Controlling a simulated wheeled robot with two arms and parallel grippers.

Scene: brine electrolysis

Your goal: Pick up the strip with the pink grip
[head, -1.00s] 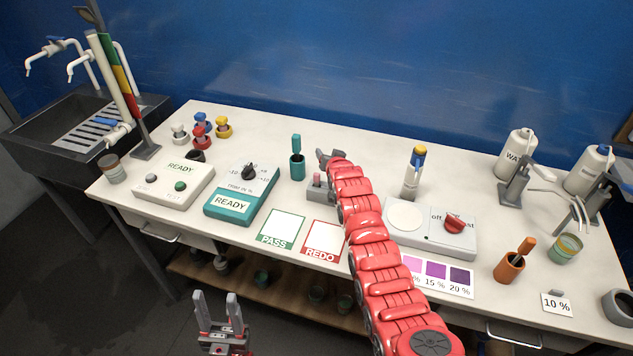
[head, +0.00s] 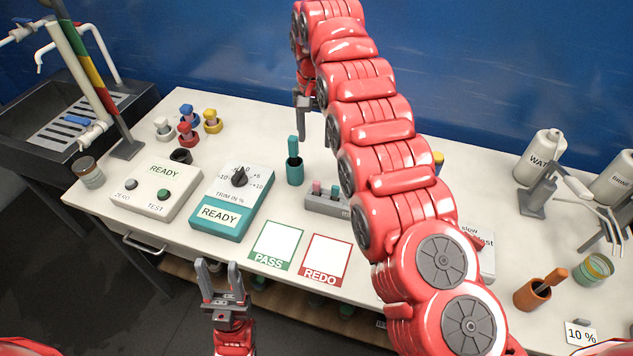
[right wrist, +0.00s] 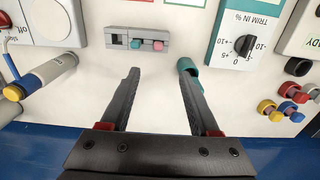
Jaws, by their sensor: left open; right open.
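The strip's pink grip (head: 317,186) stands at the left end of a grey holder (head: 318,205) on the table. A teal grip (head: 334,190) stands beside it. In the right wrist view, the pink grip (right wrist: 158,45) and teal grip (right wrist: 135,43) sit in the holder beyond my fingertips. My right gripper (head: 303,118) is open and empty, raised behind the holder. Its spread fingers (right wrist: 158,70) also show in the right wrist view, apart from the pink grip. My left gripper (head: 218,268) is open and empty in front of the table. The strip's lower part is hidden in the holder.
A teal cup with a brush (head: 294,172) stands left of the holder. The trim box (head: 232,200), PASS card (head: 277,245) and REDO card (head: 327,260) lie nearer the front. In the right wrist view, a yellow-capped bottle (right wrist: 40,77) lies left of my fingers.

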